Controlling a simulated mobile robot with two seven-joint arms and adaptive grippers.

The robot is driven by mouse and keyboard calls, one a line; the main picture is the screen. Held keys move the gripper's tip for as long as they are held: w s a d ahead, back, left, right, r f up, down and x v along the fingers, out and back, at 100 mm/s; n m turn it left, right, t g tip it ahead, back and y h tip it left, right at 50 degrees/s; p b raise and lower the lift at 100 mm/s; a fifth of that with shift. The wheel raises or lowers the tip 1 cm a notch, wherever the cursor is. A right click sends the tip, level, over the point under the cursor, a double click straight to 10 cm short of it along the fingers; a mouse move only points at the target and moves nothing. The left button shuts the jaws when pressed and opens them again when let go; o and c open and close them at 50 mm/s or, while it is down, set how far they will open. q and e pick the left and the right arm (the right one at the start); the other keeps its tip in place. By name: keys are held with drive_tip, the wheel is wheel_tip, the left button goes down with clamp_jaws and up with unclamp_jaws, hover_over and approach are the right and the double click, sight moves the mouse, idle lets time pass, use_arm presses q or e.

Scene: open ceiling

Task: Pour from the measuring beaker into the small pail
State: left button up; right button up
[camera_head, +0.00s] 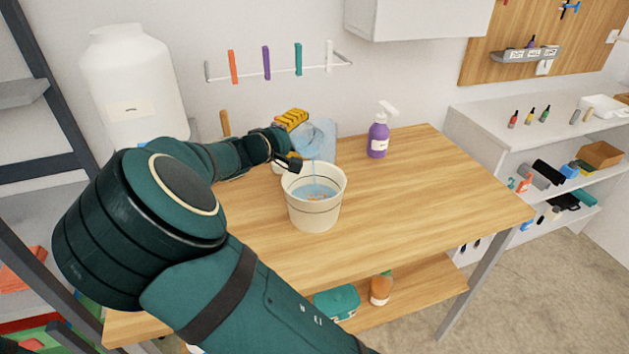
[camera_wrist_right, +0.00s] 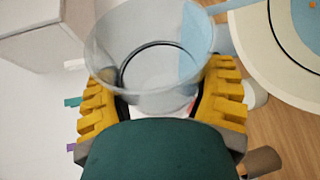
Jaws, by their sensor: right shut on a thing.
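The measuring beaker (camera_head: 312,136) is clear and tipped over above the small pail, with its mouth toward it. A thin pale-blue stream runs down from it. The small pail (camera_head: 315,212) is cream-white with a dark line, upright on the wooden table, with blue liquid inside. My right gripper (camera_head: 292,140), with yellow finger pads, is shut on the beaker, above and left of the pail's rim. In the right wrist view the beaker (camera_wrist_right: 150,62) sits between both pads, and part of the pail (camera_wrist_right: 262,50) shows at upper right. My left gripper is not in view.
A purple spray bottle (camera_head: 377,140) stands on the table right of the pail. A big white container (camera_head: 135,95) stands at the back left. A light-blue thing stands behind the beaker, partly hidden. The table's right side (camera_head: 440,190) is clear.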

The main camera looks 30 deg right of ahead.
drive_tip(key=shift+a+r, duration=0.1)
drive_tip(key=shift+a, duration=0.05)
drive_tip(key=shift+s+r+m, duration=0.1)
drive_tip(key=shift+s+m, duration=0.05)
drive_tip(key=shift+m, duration=0.25)
